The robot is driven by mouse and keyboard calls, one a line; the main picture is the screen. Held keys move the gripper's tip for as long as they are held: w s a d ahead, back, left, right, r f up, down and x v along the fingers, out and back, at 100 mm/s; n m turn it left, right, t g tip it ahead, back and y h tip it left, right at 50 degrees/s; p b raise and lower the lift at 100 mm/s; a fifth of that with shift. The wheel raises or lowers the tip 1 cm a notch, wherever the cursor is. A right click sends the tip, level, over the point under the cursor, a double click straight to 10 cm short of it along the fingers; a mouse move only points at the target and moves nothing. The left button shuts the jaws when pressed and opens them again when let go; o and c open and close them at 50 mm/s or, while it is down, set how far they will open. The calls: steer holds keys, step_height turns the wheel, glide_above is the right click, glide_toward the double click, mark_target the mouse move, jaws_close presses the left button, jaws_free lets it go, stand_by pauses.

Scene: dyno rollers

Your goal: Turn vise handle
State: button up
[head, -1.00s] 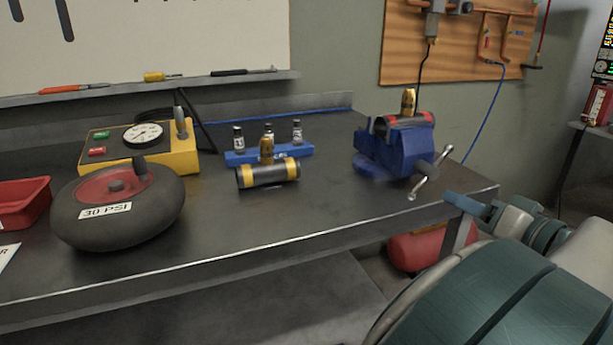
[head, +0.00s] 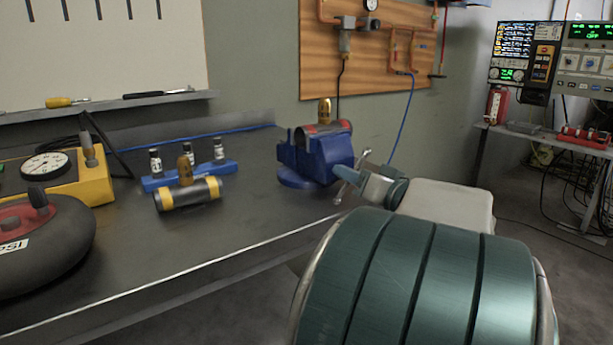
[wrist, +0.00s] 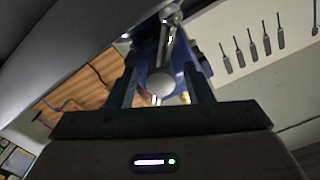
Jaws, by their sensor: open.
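The blue vise (head: 318,155) stands on the workbench near its right end, with a dark cylinder with red bands (head: 322,127) in its jaws. The vise handle (head: 347,185) is a metal bar on the front of the vise, partly hidden behind my gripper (head: 355,172) in the head view. In the wrist view the handle (wrist: 170,50) runs between the fingers of my open gripper (wrist: 160,82), its round end knob (wrist: 161,84) facing the camera. I cannot tell whether the fingers touch it.
On the workbench (head: 240,215) lie a yellow-banded cylinder (head: 188,193), a blue rack (head: 190,175) with small bottles, a yellow gauge box (head: 92,183) and a black tire (head: 50,240). A wooden panel (head: 400,75) hangs behind. Electronics (head: 555,55) stand at right.

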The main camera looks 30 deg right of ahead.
steer(key=shift+w, duration=0.35)
steer(key=c, duration=1)
